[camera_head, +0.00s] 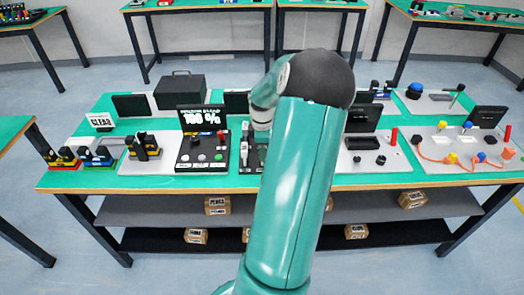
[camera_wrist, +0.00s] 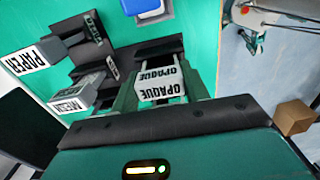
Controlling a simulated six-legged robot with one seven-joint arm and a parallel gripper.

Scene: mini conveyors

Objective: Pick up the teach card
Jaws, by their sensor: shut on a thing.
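In the wrist view, my gripper (camera_wrist: 160,88) has its two green fingers on either side of a white block-like card (camera_wrist: 160,94) lettered OPAQUE. The gripper is shut on it. A black stand (camera_wrist: 150,47) is just beyond the card; I cannot tell whether they touch. No label reads "teach card", so I cannot tell whether this is it. In the head view, my arm covers the middle of the table, and the gripper and held card are hidden.
In the head view, the green-topped table (camera_head: 75,178) carries a 100% display (camera_head: 203,118), a CLEAR sign (camera_head: 100,121) and other stations on both sides.

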